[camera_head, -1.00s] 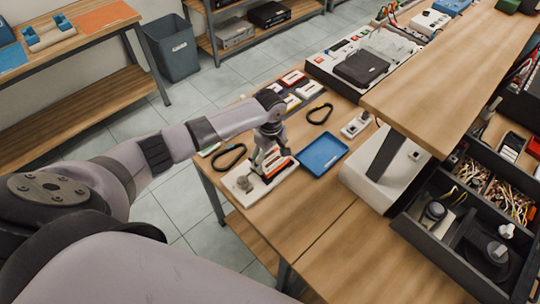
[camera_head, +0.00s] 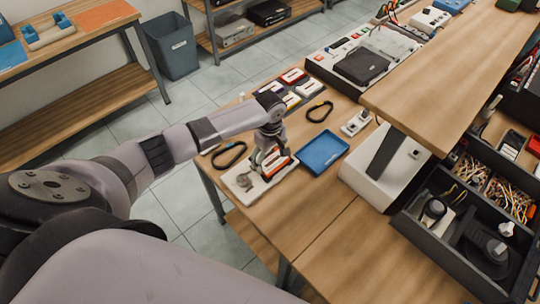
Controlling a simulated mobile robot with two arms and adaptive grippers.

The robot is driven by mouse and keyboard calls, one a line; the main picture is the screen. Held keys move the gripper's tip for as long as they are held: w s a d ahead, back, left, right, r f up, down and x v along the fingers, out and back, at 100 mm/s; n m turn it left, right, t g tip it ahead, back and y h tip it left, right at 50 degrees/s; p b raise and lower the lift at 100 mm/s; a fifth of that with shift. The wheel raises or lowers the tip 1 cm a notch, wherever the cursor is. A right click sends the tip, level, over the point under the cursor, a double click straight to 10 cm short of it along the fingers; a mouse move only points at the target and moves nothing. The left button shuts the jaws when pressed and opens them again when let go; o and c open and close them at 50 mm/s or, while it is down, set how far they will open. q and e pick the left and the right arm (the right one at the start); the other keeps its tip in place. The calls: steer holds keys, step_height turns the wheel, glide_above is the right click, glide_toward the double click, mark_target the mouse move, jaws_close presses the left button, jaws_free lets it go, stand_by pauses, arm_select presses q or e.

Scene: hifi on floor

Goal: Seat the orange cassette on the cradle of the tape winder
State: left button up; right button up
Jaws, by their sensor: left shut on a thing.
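The tape winder (camera_head: 243,188) is a pale low base with a grey part at its left end, lying near the left edge of the wooden workbench. My left gripper (camera_head: 271,166) points down over its right part. It is shut on the orange cassette (camera_head: 283,165), whose orange edge shows beside the fingers. The cassette is at or just above the winder; the fingers hide the cradle, so I cannot tell whether it touches. My right gripper is not in view.
A blue tray (camera_head: 322,153) lies right of the winder. Black loops lie at the bench's left edge (camera_head: 229,155) and behind the tray (camera_head: 319,111). Several other cassettes (camera_head: 292,77) sit behind my gripper. A raised wooden shelf (camera_head: 455,70) overhangs on the right. The front bench is clear.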

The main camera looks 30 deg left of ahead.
arm_select(q)
steer(key=o, duration=1.1)
step_height(320, 180, up, 18)
steer(key=p, duration=0.7)
stand_by(0.3)
stand_by(0.8)
